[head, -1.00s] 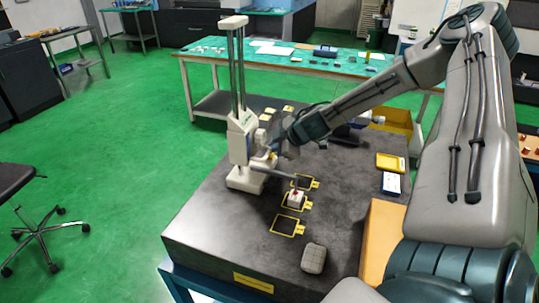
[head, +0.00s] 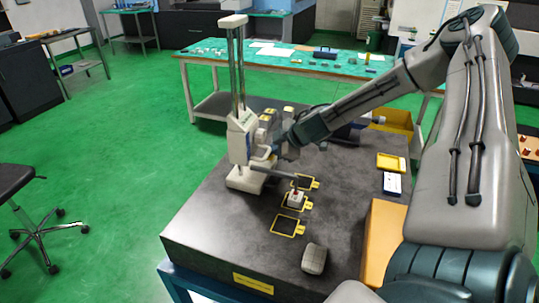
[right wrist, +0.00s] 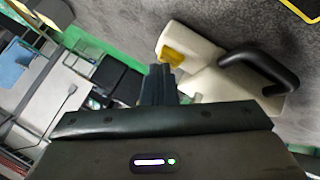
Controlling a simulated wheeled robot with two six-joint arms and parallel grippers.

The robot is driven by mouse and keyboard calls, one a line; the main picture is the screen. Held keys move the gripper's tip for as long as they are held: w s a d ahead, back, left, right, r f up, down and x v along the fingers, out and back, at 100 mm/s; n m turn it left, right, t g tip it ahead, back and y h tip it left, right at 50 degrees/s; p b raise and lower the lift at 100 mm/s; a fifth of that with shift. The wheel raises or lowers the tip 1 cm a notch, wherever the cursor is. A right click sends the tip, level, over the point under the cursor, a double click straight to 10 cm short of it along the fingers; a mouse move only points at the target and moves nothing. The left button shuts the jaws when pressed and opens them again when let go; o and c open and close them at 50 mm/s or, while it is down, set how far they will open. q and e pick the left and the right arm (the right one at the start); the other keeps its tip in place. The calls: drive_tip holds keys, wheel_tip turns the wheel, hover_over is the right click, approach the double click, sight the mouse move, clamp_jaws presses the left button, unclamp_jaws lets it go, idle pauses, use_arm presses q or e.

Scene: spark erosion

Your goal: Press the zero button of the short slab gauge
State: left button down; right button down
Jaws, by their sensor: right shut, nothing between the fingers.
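A height gauge (head: 238,125) with a pale body and tall twin columns stands upright on the dark slab. I cannot tell whether it is the short gauge, and no zero button can be made out on it. My right gripper (head: 272,145) is just right of the gauge body, small and partly lost among pale parts. In the right wrist view, my right gripper (right wrist: 158,82) is shut and empty. A pale part with a yellow patch (right wrist: 173,56) and a dark loop-shaped bar (right wrist: 262,70) lie beyond its tips; contact cannot be told. My left gripper is not in view.
The dark slab (head: 215,225) carries yellow-framed squares, one holding a white block with a red top (head: 295,199). A grey rounded block (head: 314,258) lies near the front. A yellow tray (head: 390,162) and a white-and-blue card (head: 392,183) lie at the right. The left front is clear.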

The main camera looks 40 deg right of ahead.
sight(273, 157)
drive_tip(key=shift+r, duration=0.3)
wheel_tip(273, 157, up, 6)
drive_tip(key=p, duration=0.6)
drive_tip(key=shift+r, duration=0.1)
idle(0.8)
